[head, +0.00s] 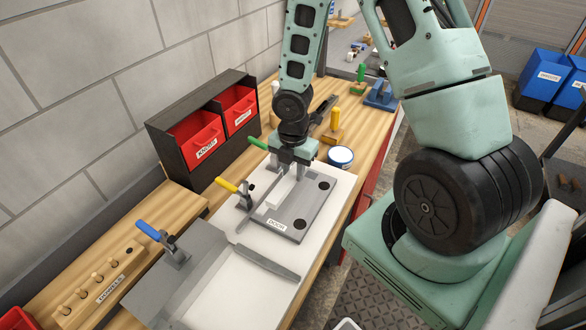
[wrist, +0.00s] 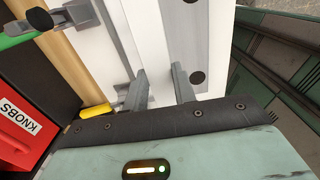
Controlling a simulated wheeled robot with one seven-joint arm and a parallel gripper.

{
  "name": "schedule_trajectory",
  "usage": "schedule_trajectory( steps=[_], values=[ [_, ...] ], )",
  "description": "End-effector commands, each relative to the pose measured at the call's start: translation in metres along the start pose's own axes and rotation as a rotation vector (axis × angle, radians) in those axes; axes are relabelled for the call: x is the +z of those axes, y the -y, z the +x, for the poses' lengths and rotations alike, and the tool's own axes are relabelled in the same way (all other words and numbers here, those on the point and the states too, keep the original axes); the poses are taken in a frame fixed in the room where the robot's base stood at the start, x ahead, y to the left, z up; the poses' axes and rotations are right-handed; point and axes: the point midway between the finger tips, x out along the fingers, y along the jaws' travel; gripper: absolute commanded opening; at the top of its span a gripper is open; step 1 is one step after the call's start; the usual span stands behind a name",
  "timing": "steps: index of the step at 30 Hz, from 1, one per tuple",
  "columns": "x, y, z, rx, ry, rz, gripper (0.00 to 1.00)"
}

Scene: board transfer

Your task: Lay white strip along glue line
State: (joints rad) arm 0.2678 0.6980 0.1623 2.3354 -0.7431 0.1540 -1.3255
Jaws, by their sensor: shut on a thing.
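My gripper (head: 288,178) points down over the far end of the grey board (head: 312,211) labelled DOOR, which lies on a white work surface. Its two fingers are closed on the white strip (wrist: 153,45), which passes between them in the wrist view (wrist: 160,88). The strip also shows below the fingers in the head view (head: 281,191), in line with the board's left side. I cannot tell whether it touches the board. No glue line can be made out. Dark round discs (head: 299,224) sit on the board's right and near parts.
Toggle clamps with yellow (head: 228,186), blue (head: 149,231) and green (head: 258,144) handles line the left side. Red bins (head: 203,146) in a dark rack stand behind them. A round tin (head: 341,156) stands right of my gripper.

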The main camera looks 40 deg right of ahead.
Motion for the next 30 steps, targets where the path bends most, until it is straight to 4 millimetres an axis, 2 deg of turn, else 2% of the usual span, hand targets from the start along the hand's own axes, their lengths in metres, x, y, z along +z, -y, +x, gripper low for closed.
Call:
schedule_trajectory(
  steps=[14, 22, 30],
  values=[
    [-0.001, -0.019, 0.043, -0.002, -0.001, -0.001, 0.0],
    [0.0, -0.039, 0.052, 0.0, -0.001, 0.0, 0.0],
    [0.0, -0.048, 0.058, 0.0, 0.0, 0.001, 0.0]
  ],
)
